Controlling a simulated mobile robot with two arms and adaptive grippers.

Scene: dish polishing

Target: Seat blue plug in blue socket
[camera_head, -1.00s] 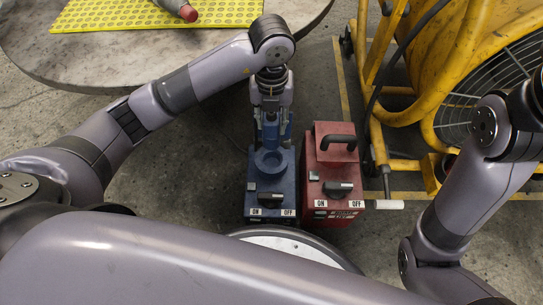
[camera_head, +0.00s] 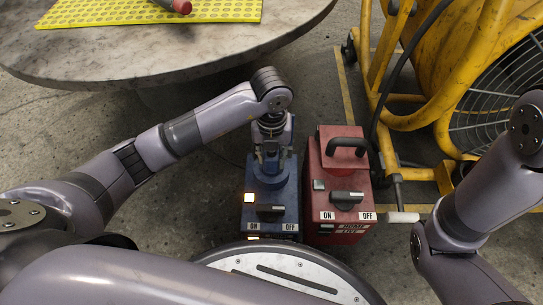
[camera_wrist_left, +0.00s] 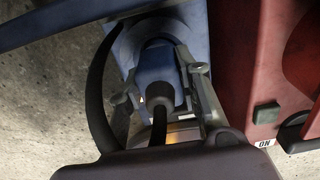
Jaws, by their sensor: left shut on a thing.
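The blue socket box (camera_head: 285,205) stands on the floor, with a black switch and an ON/OFF label on its front. A square lamp (camera_head: 249,197) on it glows. My left gripper (camera_head: 270,160) is over the box's round socket, pointing down. The left wrist view shows the blue plug (camera_wrist_left: 157,62) between the two fingers of my left gripper (camera_wrist_left: 162,85), with a black cable at its near end. The plug's far end is inside the round blue socket collar (camera_wrist_left: 140,35); its full depth is hidden.
A red box (camera_head: 340,185) with a black handle and switch stands close to the right of the blue box. A round table (camera_head: 150,60) with a yellow mat (camera_head: 120,12) is behind. A yellow fan frame (camera_head: 460,60) stands at the right.

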